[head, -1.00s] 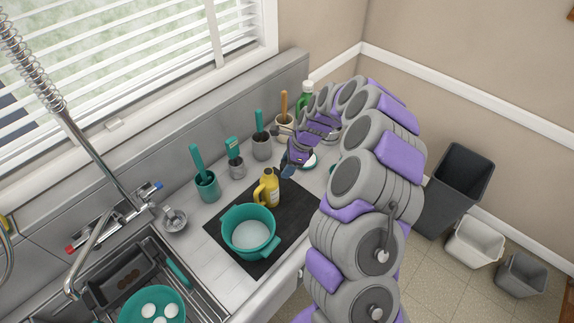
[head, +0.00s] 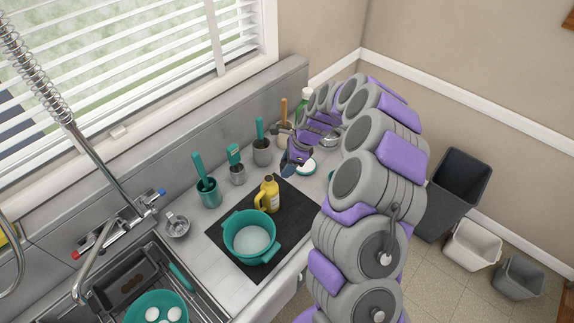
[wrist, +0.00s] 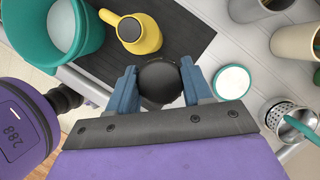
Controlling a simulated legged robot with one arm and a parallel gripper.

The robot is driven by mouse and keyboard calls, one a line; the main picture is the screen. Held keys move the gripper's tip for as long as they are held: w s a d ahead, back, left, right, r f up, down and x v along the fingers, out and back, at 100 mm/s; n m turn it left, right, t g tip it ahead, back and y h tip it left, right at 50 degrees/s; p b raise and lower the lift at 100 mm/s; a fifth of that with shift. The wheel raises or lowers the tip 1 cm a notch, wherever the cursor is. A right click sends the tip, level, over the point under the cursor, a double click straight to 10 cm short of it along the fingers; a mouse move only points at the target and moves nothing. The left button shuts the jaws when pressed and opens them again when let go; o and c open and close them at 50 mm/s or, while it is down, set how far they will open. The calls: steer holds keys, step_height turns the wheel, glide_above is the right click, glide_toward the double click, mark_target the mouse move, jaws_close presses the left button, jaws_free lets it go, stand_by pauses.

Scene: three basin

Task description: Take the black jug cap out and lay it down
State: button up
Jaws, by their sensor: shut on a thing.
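My gripper (wrist: 160,84) is shut on a round black cap (wrist: 160,78), held between its two blue fingers in the wrist view. In the head view my gripper (head: 289,168) hangs over the far right end of the dark mat, and the cap cannot be made out there. The yellow jug (head: 268,197) stands upright on the mat, to the left of my gripper. In the wrist view the jug (wrist: 151,36) shows a dark round top, and the cap is apart from it.
A teal pot (head: 238,243) stands on the black mat (head: 295,205) beside the jug. A white-and-teal round dish (head: 305,167) lies close right of my gripper. Utensil holders (head: 209,193) line the back wall. The sink (head: 125,285) is at left. Bare counter (wrist: 215,52) borders the mat.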

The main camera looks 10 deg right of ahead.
steer(key=shift+r+p, duration=0.8)
steer(key=shift+r, duration=0.65)
steer(key=shift+f, duration=0.1)
